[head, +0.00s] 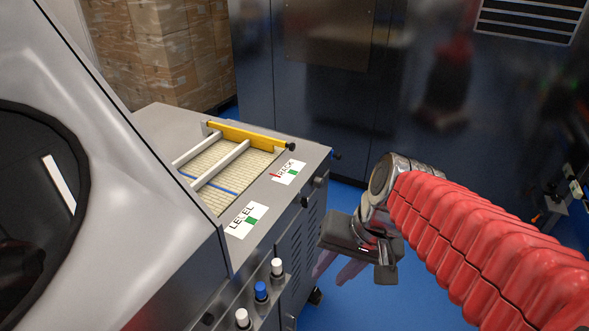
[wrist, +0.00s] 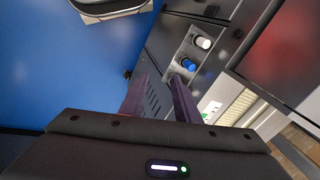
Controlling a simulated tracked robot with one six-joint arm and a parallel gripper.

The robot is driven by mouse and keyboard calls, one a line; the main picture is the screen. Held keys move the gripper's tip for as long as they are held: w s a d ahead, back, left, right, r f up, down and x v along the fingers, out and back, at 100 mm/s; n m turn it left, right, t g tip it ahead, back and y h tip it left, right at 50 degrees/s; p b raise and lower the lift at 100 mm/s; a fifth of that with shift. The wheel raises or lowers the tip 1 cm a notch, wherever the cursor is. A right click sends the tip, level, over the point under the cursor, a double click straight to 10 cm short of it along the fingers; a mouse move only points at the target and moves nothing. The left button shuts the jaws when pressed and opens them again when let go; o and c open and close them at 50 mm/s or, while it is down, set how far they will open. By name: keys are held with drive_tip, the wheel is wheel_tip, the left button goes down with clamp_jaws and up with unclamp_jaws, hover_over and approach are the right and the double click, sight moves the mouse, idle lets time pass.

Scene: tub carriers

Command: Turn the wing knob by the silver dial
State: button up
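I cannot make out a wing knob or a silver dial for certain in either view. Small dark knobs sit on the side of the grey machine (head: 290,240), one (head: 304,201) below the RACK label and one (head: 336,155) at its far corner; their shapes are too small to tell. My gripper (head: 337,270) hangs to the right of the machine's side, apart from it, fingers pointing down. In the wrist view my gripper (wrist: 161,80) has its two purple fingers apart with nothing between them; its body hides the lower part of that view.
White and blue capped posts (head: 261,291) stand on a ledge on the machine's side; they also show in the wrist view (wrist: 189,64). A yellow bar (head: 245,137) crosses the machine's top. Cardboard boxes (head: 165,45) stand behind. Blue floor (head: 345,197) is open beside the machine.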

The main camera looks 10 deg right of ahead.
drive_tip(key=s+d+r+n+t+h, duration=0.1)
drive_tip(key=r, duration=0.1)
drive_tip(key=s+d+r+n+t+h, duration=0.1)
drive_tip(key=s+n+t, duration=0.1)
drive_tip(key=shift+d+r+n+h, duration=0.3)
drive_tip(key=shift+d+r+h, duration=0.05)
drive_tip(key=shift+r+h, duration=0.05)
drive_tip(key=shift+a, duration=0.1)
